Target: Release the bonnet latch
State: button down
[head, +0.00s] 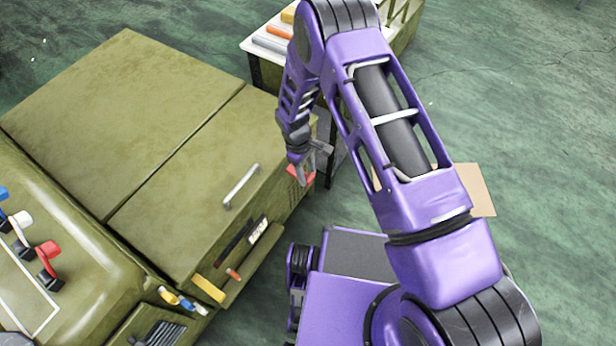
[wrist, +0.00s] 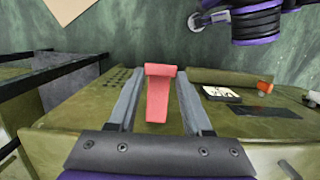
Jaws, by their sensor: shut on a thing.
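A red latch lever (head: 301,175) is at the right corner of the olive-green body in the head view. In the wrist view the red lever (wrist: 158,95) is centred, with a wide end between the fingertips and a narrower part toward the palm. My gripper (head: 303,167) is shut on this lever, and its two grey fingers (wrist: 158,73) flank the wide end. The olive bonnet panel (head: 190,190) with a pale bar handle (head: 241,186) lies flat to the left of my gripper. My gripper partly covers the lever in the head view.
Red, white and blue levers (head: 47,252) stand on the olive housing at left. Yellow and orange tabs (head: 208,288) are along the front edge. A table (head: 257,46) with coloured items stands behind my arm. Green floor is open at right.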

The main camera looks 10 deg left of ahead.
jog(key=shift+r+h, duration=0.15)
jog(key=shift+h, duration=0.25)
jog(key=shift+c, duration=1.6)
grip_release()
jog(key=p+v, duration=0.1)
jog(key=v, duration=1.6)
jog(key=shift+w+r, duration=0.2)
jog(key=shift+r, duration=0.05)
